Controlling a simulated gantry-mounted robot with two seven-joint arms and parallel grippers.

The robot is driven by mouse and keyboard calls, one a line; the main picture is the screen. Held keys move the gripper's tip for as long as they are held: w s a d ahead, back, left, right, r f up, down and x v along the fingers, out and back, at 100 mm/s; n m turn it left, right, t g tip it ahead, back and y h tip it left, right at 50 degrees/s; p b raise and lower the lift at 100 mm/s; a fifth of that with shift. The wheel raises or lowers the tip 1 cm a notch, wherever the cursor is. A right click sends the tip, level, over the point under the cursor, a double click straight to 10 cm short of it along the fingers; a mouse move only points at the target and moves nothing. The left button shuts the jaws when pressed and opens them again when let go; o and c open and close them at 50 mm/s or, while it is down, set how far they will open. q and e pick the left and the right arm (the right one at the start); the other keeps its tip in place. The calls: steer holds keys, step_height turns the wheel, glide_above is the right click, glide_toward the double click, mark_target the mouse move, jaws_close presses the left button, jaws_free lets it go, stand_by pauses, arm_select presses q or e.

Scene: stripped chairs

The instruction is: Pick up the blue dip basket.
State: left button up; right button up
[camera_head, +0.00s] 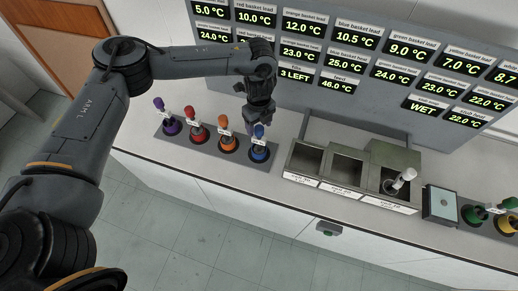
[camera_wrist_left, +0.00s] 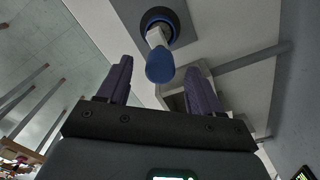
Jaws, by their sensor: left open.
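The blue dip basket (camera_head: 259,146) stands upright in its holder at the right end of a row on the counter. Its blue handle tip (camera_wrist_left: 160,65) shows in the left wrist view, with a pale stem and a blue base behind it. My left gripper (camera_head: 261,118) is just above the blue basket's handle in the head view. In the left wrist view my left gripper (camera_wrist_left: 160,82) is open, with its two purple fingers apart and the blue handle tip showing between them. I cannot tell whether anything touches. My right gripper is not in view.
Purple (camera_head: 169,119), red (camera_head: 197,130) and orange (camera_head: 226,139) baskets stand to the left. Open-topped tanks (camera_head: 345,165) stand to the right, one holding a white-handled item (camera_head: 402,181). Farther right are a tablet (camera_head: 440,204) and a green basket (camera_head: 476,214). A temperature board (camera_head: 345,45) rises behind.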

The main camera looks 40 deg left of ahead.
mark_target(259, 142)
arm_select(q)
steer(key=shift+d+f+p, duration=0.2)
steer(key=shift+f+p, duration=0.4)
steer(key=shift+f, duration=1.8)
jaws_close()
